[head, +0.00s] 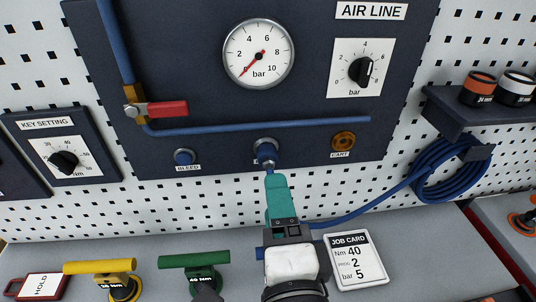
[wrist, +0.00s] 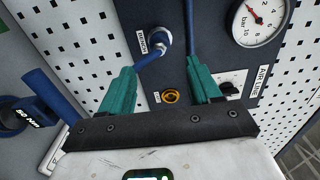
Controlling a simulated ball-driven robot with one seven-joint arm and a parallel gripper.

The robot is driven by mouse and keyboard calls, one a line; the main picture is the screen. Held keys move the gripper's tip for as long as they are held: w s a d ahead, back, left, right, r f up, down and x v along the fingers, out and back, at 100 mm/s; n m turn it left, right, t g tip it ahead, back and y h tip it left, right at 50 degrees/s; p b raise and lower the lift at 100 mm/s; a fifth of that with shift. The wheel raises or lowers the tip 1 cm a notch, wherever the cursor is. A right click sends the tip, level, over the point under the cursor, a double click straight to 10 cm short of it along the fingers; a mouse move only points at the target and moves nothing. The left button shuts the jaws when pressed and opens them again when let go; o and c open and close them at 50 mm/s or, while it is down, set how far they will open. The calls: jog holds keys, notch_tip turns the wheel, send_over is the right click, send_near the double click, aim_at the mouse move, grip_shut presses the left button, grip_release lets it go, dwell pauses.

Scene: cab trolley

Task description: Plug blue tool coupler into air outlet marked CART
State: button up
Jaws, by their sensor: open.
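My gripper (head: 277,180) has teal fingers and is raised in front of the panel, just below the middle outlet (head: 265,147). In the wrist view its fingers (wrist: 162,82) stand wide apart. The blue tool coupler (wrist: 150,59) appears to be at the silver-ringed outlet (wrist: 164,38); its lower part is hidden by the left finger, and I cannot tell whether the finger touches it. The brass air outlet marked CART (head: 343,141) is empty, right of the middle outlet. It also shows between the fingers in the wrist view (wrist: 170,96).
The BLEED outlet (head: 184,157) is at the left. A red-handled valve (head: 160,109) and blue pipe sit above. A blue hose (head: 370,207) runs from a coil at the right to behind my gripper. A job card (head: 356,260) and green tool (head: 196,261) lie on the bench.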

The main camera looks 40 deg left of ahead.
aim_at(269, 169)
jog(key=shift+x, duration=4.5)
grip_shut()
jog(key=shift+s+d, duration=0.1)
jog(key=shift+d, duration=0.05)
jog(key=shift+v, duration=2.85)
